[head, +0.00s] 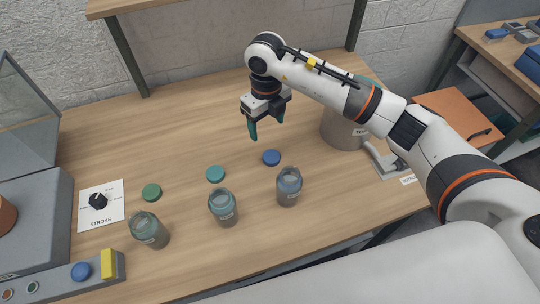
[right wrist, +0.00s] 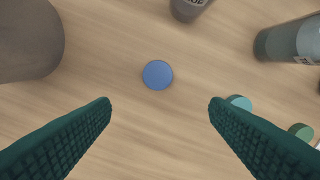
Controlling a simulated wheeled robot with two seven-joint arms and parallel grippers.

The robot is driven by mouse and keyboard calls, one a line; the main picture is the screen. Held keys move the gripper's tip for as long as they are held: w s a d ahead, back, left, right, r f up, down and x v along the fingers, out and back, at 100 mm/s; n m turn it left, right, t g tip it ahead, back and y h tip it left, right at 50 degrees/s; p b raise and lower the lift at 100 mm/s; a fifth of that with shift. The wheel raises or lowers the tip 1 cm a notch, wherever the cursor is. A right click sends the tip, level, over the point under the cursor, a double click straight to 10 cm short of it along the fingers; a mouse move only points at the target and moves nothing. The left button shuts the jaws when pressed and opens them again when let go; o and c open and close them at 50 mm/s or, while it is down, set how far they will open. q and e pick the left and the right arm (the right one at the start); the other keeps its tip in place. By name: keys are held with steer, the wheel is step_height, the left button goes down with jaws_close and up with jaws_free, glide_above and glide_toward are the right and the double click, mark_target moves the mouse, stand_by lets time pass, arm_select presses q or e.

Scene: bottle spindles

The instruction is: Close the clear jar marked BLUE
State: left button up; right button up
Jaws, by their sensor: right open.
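Three clear jars stand open in a slanting row on the wooden table: a right jar (head: 289,188), a middle jar (head: 223,209) and a left jar (head: 149,231). Their labels are too small to read for certain in the head view. A blue lid (head: 271,158) lies flat behind the right jar; it also shows in the right wrist view (right wrist: 157,75). A teal lid (head: 215,174) and a green lid (head: 151,192) lie behind the other jars. My right gripper (head: 267,128) is open and empty, above and behind the blue lid. My left gripper is out of view.
A grey round container (head: 342,130) stands right of the blue lid. A STROKE dial card (head: 101,206) and a button panel (head: 60,277) with a yellow block lie at the left. The table behind the lids is clear. A shelf (head: 150,4) is above the back.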

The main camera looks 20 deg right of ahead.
steer(key=p, duration=0.2)
glide_above(272, 156)
steer(key=a, duration=0.1)
steer(key=f, duration=0.5)
steer(key=shift+w+f, duration=0.25)
steer(key=shift+f, duration=0.55)
steer(key=shift+d+f+p, duration=0.1)
steer(key=shift+f+p, duration=0.05)
steer(key=shift+p, duration=0.25)
steer(key=f, duration=0.1)
steer(key=f+p, duration=0.1)
steer(key=f, duration=0.1)
steer(key=f+p, duration=0.1)
steer(key=shift+s+d+f, duration=0.15)
steer(key=shift+s+d, duration=0.15)
steer(key=shift+d, duration=0.05)
steer(key=shift+f, duration=0.3)
